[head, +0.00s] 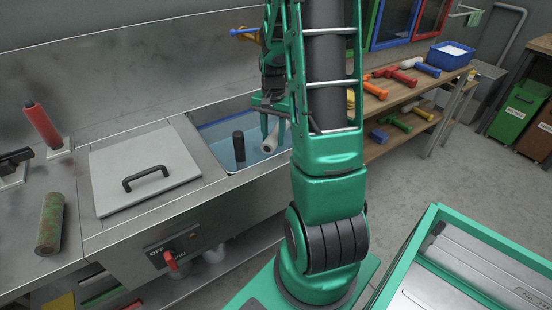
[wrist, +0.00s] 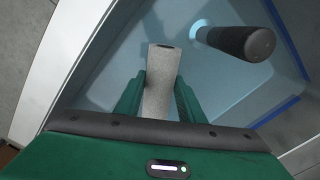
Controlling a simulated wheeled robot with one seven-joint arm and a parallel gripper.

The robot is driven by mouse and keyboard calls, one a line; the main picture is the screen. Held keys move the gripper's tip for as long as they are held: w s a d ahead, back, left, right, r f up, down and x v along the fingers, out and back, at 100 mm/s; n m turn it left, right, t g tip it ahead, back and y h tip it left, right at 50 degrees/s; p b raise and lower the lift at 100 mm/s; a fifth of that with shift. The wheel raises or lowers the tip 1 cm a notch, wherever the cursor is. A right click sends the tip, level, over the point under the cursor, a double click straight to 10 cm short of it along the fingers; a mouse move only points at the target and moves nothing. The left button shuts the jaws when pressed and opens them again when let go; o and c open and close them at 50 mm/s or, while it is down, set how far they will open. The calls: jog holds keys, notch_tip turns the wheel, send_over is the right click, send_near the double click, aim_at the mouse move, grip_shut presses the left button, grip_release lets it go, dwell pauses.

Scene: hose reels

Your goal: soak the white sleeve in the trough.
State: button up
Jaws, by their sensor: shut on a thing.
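The white sleeve (wrist: 161,80) is a pale, fuzzy roller cover held between the two green fingers of my gripper (wrist: 159,100) in the wrist view. In the head view the sleeve (head: 265,158) is at the trough opening, tilted, with my gripper (head: 272,125) above it. The trough (head: 228,163) is a sink-like basin with blue-tinted liquid, set in the metal counter. A dark upright cylinder (head: 239,146) stands in the trough, left of the sleeve; it also shows in the wrist view (wrist: 240,42). I cannot tell whether the sleeve touches the liquid.
A metal lid with a black handle (head: 146,178) lies on the counter left of the opening. A mottled green sleeve (head: 50,223) and a red roller (head: 42,123) are farther left. A red switch (head: 170,261) is on the counter front. A wooden shelf (head: 395,100) holds coloured tools behind.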

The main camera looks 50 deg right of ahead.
aim_at(273, 135)
jog(key=shift+r, duration=4.65)
